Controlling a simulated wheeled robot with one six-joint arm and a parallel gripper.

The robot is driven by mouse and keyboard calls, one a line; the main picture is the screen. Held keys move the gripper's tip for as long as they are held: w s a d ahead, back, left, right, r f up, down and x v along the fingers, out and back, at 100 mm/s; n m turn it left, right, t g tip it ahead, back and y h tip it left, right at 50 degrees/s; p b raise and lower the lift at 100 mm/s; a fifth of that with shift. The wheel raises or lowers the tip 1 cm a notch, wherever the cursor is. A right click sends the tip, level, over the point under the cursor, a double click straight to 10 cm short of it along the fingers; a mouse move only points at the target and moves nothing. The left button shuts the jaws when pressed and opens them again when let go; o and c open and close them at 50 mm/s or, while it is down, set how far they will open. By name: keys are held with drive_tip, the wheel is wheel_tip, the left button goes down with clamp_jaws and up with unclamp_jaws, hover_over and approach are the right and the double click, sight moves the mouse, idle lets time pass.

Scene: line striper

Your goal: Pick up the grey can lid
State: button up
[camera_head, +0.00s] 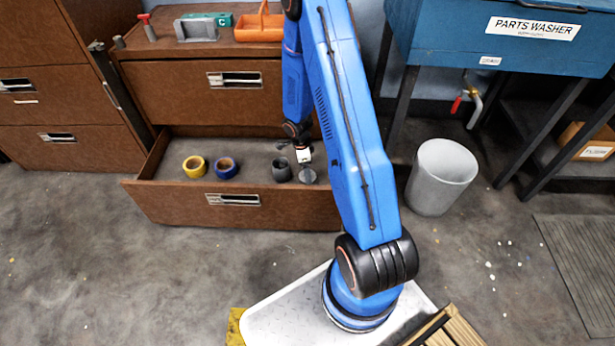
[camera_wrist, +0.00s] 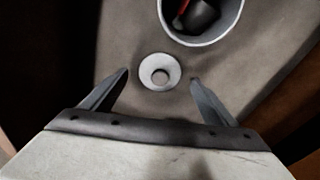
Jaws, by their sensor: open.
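The grey can lid (camera_head: 307,177) is a small round disc lying on the floor of the open drawer, beside a dark grey can (camera_head: 282,170). In the wrist view the lid (camera_wrist: 148,82) shows as a pale ring with a round knob in its middle. My gripper (camera_head: 305,164) points down into the drawer over the lid. In the wrist view my gripper (camera_wrist: 160,76) is open, one finger on each side of the lid, with nothing between them held. How high the fingertips are above the lid is hard to tell.
The can (camera_wrist: 205,42) stands just beyond the lid, with something red and black inside. A blue tape roll (camera_head: 225,168) and a yellow one (camera_head: 194,167) lie further left in the drawer (camera_head: 235,210). A grey bin (camera_head: 440,178) stands on the floor at right.

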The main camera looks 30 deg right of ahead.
drive_tip(key=shift+d+f, duration=0.1)
drive_tip(key=shift+f, duration=1.05)
drive_tip(key=c, duration=1.1)
